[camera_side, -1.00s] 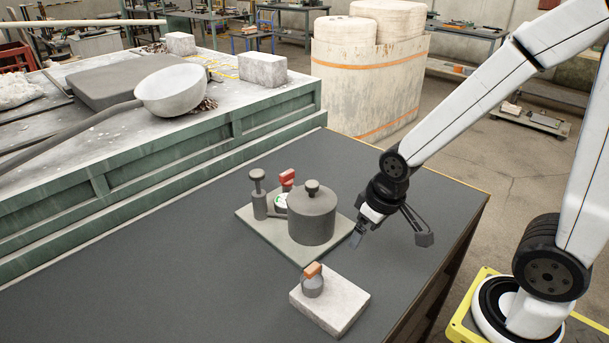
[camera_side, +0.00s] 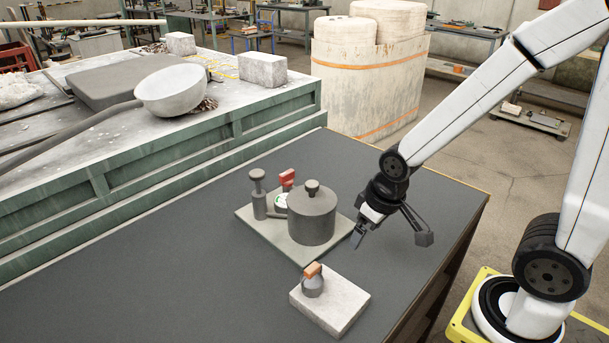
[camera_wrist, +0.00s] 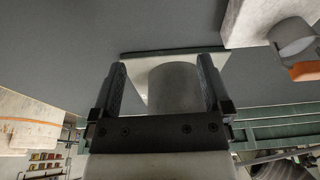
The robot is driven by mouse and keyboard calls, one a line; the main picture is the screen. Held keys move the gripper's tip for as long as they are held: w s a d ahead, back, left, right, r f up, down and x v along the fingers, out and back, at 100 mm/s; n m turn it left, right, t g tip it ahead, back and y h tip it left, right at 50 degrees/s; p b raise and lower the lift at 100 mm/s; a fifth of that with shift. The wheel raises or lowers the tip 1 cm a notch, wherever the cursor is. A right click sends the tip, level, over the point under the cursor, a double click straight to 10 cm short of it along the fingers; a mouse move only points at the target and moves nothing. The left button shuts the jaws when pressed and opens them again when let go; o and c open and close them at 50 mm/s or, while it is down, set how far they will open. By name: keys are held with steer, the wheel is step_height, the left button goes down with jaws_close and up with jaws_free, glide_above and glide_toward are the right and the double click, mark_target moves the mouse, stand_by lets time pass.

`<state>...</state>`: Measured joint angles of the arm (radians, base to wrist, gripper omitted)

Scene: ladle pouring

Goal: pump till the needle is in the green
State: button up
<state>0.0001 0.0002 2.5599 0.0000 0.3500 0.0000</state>
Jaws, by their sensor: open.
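A grey pump handle (camera_side: 257,180) with a round knob stands upright at the left of a flat base plate (camera_side: 285,247). A small gauge (camera_side: 281,201) with a white and green face sits beside it; its needle is too small to read. A red part (camera_side: 287,178) stands just behind the gauge. A grey lidded pot (camera_side: 312,218) stands on the same plate and also shows in the wrist view (camera_wrist: 174,88). My gripper (camera_side: 392,240) is open and empty, to the right of the pot and apart from it. In the wrist view its fingers (camera_wrist: 162,88) frame the pot, which hides the pump and gauge.
A pale block (camera_side: 335,305) with a small orange-handled object (camera_side: 313,282) on it lies in front of the plate. A green-sided bench (camera_side: 180,165) with a ladle (camera_side: 170,92) stands behind. The dark tabletop (camera_side: 180,290) is clear at the left.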

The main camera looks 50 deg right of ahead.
jaws_close()
stand_by(1.5)
